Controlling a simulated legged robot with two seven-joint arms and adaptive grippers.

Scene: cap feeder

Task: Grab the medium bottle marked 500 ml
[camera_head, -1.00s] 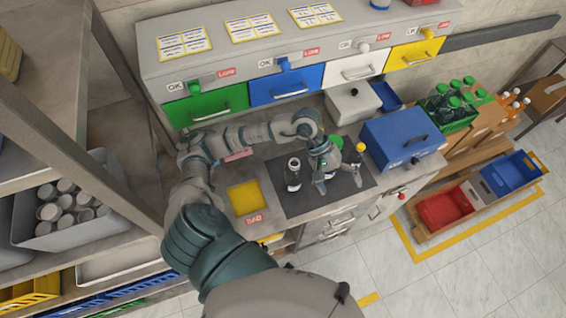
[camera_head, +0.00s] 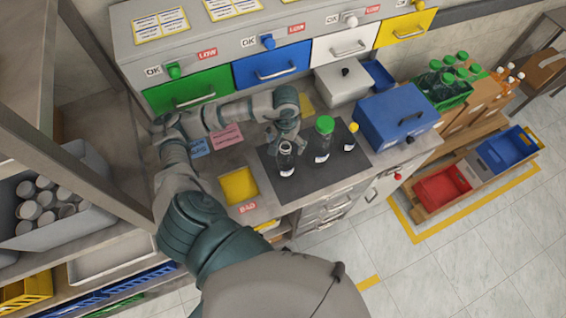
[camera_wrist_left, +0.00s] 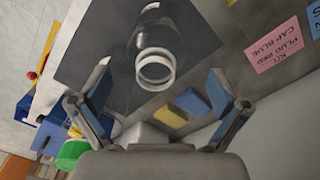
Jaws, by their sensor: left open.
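Three bottles stand upright on the dark mat (camera_head: 300,187). An uncapped clear bottle (camera_head: 286,163) is on the left, a green-capped bottle (camera_head: 323,143) in the middle, and a smaller yellow-capped bottle (camera_head: 349,140) on the right. Their white labels are too small to read, so I cannot tell which says 500 ml. My left gripper (camera_head: 285,138) is open above the uncapped bottle. In the left wrist view, that bottle's open mouth (camera_wrist_left: 155,70) lies ahead between the spread fingers (camera_wrist_left: 160,92), with no visible contact. My right gripper is out of view.
A blue box (camera_head: 398,120) and a grey box (camera_head: 342,84) stand right of and behind the mat. Coloured drawers (camera_head: 272,66) line the back. A yellow tray (camera_head: 239,187) lies left of the mat. The mat's front part is clear.

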